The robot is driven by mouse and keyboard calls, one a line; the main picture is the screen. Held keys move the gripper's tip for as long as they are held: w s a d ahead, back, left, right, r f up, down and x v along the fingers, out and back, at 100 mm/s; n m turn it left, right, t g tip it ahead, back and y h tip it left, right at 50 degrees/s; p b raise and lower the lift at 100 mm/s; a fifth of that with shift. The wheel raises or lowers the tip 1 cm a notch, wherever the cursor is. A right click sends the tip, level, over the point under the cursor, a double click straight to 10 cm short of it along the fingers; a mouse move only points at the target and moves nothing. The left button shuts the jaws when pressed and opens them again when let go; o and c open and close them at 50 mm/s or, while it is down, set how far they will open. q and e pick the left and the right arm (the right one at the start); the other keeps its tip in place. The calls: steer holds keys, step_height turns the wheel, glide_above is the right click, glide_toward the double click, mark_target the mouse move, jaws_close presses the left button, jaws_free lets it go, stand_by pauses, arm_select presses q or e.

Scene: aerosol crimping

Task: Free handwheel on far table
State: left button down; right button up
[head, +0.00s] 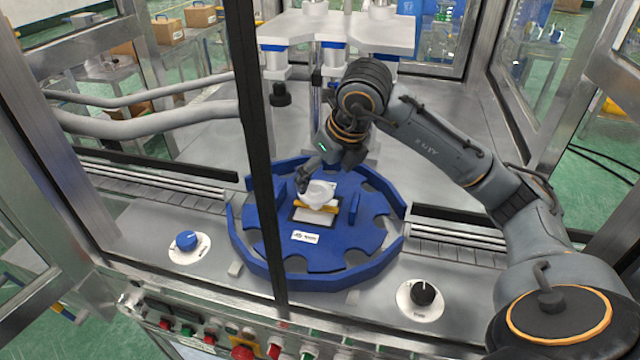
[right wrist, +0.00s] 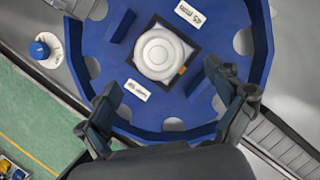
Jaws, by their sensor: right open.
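A white round piece, which looks like the handwheel (right wrist: 160,50), sits in a square dark frame at the centre of the blue star-shaped turntable (right wrist: 195,112). In the head view the white piece (head: 318,194) is partly covered by my right gripper (head: 306,182). In the right wrist view my right gripper (right wrist: 163,82) is open, with its two dark fingers spread wide on either side, nearer the camera than the white piece. I see nothing between the fingers; contact cannot be told. My left gripper is not in view.
A blue knob (head: 187,241) and a black knob (head: 424,292) flank the turntable (head: 262,262) on the metal deck. A dark frame post (head: 262,130) crosses the view in front. A white press plate (head: 340,32) stands behind. A low blue wall rings the turntable.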

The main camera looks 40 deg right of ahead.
mark_target(318, 191)
steer(key=shift+x, duration=2.25)
steer(key=shift+c, duration=0.3)
steer(key=c, duration=1.1)
